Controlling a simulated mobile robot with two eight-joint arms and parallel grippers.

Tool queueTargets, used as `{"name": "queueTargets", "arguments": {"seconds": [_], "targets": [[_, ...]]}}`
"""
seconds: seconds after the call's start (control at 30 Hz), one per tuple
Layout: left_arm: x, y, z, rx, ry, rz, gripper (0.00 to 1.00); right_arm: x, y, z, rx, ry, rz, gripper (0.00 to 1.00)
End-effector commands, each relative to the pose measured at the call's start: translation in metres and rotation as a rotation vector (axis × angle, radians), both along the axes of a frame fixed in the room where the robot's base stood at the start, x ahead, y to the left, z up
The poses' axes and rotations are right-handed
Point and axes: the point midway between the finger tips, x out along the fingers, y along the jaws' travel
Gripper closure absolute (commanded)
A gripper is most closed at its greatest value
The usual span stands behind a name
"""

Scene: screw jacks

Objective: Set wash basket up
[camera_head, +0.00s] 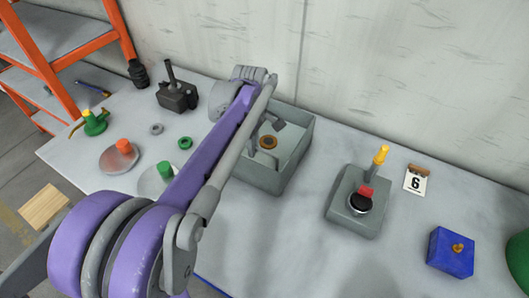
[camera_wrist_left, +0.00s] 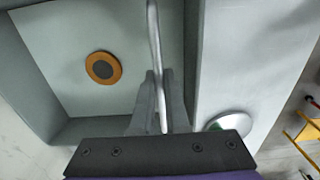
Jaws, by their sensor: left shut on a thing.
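An open grey box (camera_head: 301,150), perhaps the wash basket, stands on the bench near the middle. An orange-brown ring (camera_head: 268,142) with a grey centre lies on its floor; it also shows in the left wrist view (camera_wrist_left: 103,68). My left gripper (camera_head: 266,134) reaches over the box. In the left wrist view its fingers (camera_wrist_left: 158,82) are shut on a thin grey bar (camera_wrist_left: 154,45), to the right of the ring. I cannot tell whether the bar belongs to the box. My left arm hides part of the box's left side. My right gripper is not in view.
Left on the bench are discs with an orange knob (camera_head: 123,146) and a green knob (camera_head: 165,170), rings and a dark jack (camera_head: 176,96). Right are a grey block (camera_head: 345,215) with a yellow-tipped lever, a number card (camera_head: 415,183) and a blue block (camera_head: 450,255). A wall stands behind.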

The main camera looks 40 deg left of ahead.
Motion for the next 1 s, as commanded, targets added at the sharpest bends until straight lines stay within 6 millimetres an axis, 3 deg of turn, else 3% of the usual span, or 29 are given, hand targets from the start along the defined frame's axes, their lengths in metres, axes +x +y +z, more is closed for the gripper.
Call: {"name": "queueTargets", "arguments": {"seconds": [0.57,1.0], "targets": [[0.000,0.001,0.000,0.002,0.000,0.000,1.00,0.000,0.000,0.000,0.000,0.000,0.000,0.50],[0.000,0.001,0.014,0.002,-0.001,0.001,1.00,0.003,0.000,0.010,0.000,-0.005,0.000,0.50]]}}
